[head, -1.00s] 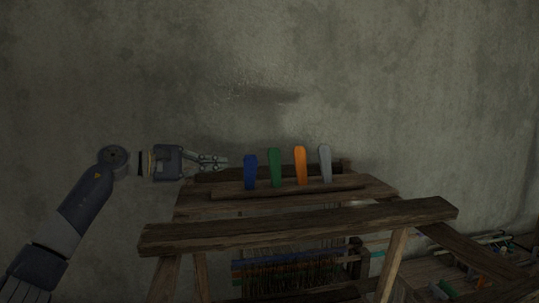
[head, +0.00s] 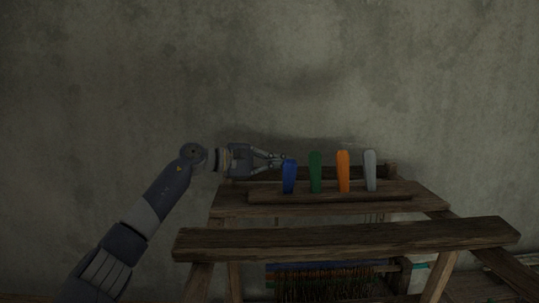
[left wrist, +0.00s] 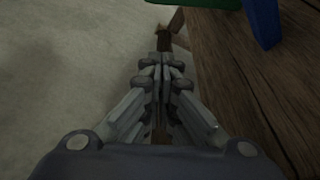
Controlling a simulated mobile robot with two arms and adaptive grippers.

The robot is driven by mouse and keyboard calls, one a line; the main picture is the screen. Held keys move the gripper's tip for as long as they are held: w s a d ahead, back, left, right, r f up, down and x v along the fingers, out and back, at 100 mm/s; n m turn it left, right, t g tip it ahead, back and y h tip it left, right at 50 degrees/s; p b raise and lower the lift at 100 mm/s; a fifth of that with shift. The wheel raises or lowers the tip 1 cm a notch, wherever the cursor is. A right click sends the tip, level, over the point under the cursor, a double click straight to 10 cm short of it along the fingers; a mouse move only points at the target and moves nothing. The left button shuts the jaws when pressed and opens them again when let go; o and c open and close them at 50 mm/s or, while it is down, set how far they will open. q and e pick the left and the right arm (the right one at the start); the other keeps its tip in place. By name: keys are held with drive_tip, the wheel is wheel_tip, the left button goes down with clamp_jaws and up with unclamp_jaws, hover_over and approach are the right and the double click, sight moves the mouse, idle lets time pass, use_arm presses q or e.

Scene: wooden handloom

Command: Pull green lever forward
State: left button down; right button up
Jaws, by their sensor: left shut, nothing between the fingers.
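The green lever (head: 315,172) stands upright in a row on top of the wooden loom, between the blue lever (head: 289,176) and the orange lever (head: 343,171). My left gripper (head: 283,161) is shut and empty, its fingertips at or just behind the upper part of the blue lever; I cannot tell whether they touch. In the left wrist view the shut fingers (left wrist: 162,62) point along the loom's edge. There the blue lever (left wrist: 264,22) is at the top right and part of the green lever (left wrist: 205,3) shows at the top edge. My right gripper is out of view.
A grey lever (head: 370,170) stands right of the orange one. The levers rise from a wooden bar (head: 390,197) on the loom. A thick front beam (head: 345,236) crosses nearer to me. A bare wall (head: 400,80) stands behind.

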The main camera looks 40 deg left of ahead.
sight(315, 173)
use_arm(q)
drive_tip(key=p+x, duration=0.1)
drive_tip(key=x, duration=0.1)
drive_tip(key=p+x, duration=0.1)
drive_tip(key=shift+w+d+r, duration=0.3)
drive_tip(key=shift+d+r, duration=0.05)
drive_tip(key=shift+d+f, duration=0.1)
drive_tip(key=shift+d, duration=0.1)
drive_tip(key=shift+s+d+p, duration=0.25)
drive_tip(key=shift+d+p, duration=0.05)
drive_tip(key=shift+s+d+r+p, duration=0.2)
drive_tip(key=shift+s+r+p, duration=0.1)
drive_tip(key=shift+s, duration=0.2)
drive_tip(key=shift+s+d+r+p, duration=0.2)
drive_tip(key=shift+s+r, duration=0.05)
drive_tip(key=shift+s, duration=0.25)
drive_tip(key=shift+s+d, duration=0.1)
drive_tip(key=shift+d, duration=0.15)
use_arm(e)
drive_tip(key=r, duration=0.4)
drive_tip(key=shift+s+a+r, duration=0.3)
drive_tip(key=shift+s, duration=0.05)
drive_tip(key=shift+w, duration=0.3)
